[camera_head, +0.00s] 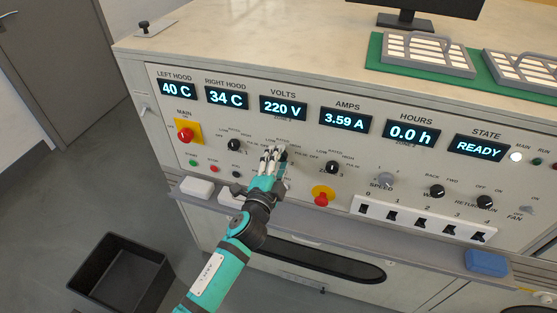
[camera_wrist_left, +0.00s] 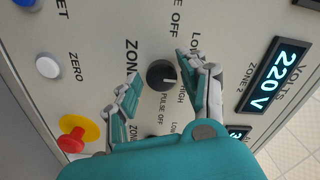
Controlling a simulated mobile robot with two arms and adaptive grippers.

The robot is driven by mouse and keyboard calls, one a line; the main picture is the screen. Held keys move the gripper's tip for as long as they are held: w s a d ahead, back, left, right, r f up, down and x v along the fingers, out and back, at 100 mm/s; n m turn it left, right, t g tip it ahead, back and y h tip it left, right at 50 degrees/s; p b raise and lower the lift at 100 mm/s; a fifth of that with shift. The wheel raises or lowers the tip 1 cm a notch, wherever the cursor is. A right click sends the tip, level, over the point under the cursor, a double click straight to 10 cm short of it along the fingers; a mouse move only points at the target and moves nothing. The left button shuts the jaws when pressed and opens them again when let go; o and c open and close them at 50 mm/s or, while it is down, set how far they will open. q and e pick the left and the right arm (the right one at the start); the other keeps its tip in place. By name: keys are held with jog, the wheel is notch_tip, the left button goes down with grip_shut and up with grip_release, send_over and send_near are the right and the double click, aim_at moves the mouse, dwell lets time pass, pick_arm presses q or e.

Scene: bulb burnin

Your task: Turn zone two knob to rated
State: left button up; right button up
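The zone two knob (camera_wrist_left: 162,75) is a round black knob on the slanted grey panel, under the 220 V display. Its pale mark points toward the right in the left wrist view, near the HIGH label; the RATED label cannot be read there. My left gripper (camera_wrist_left: 158,64) is open, with one finger on each side of the knob and visible gaps to it. In the head view the left gripper (camera_head: 271,157) is at the panel and hides much of the knob. My right gripper is not in view.
Near the left hand are the zone one knob (camera_head: 234,144), zone three knob (camera_head: 332,167) and a red button on yellow (camera_head: 322,197). The volts display (camera_head: 283,107) sits above. A black bin (camera_head: 122,275) stands on the floor.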

pick_arm(q)
jog(key=shift+o, duration=0.7)
jog(key=v, duration=1.2)
jog(key=s+a+f+n+g+y, duration=0.1)
jog(key=s+a+f+n+g, duration=0.2)
jog(key=f, duration=0.9)
jog(key=s+a+f+n+g+y, duration=0.2)
jog(key=s+a+f+g, duration=0.15)
jog(key=f, duration=0.85)
jog(key=s+a+f+n+g+y, duration=0.1)
jog(key=s+a+f+n+g, duration=0.3)
jog(key=f, duration=0.8)
jog(key=s+a+f+n+g, duration=0.2)
jog(key=s+f, duration=0.3)
jog(key=s, duration=0.5)
jog(key=s+a+f+n+g+y, duration=0.1)
jog(key=s+a+f, duration=0.3)
jog(key=s, duration=0.7)
jog(key=s+a+f+n+g, duration=0.2)
jog(key=s+a+f, duration=0.1)
jog(key=s+f, duration=0.5)
jog(key=s, duration=0.2)
jog(key=shift+s+f+n+g+y, duration=0.2)
jog(key=shift+s+n+g+y, duration=0.1)
jog(key=shift+s+g, duration=0.1)
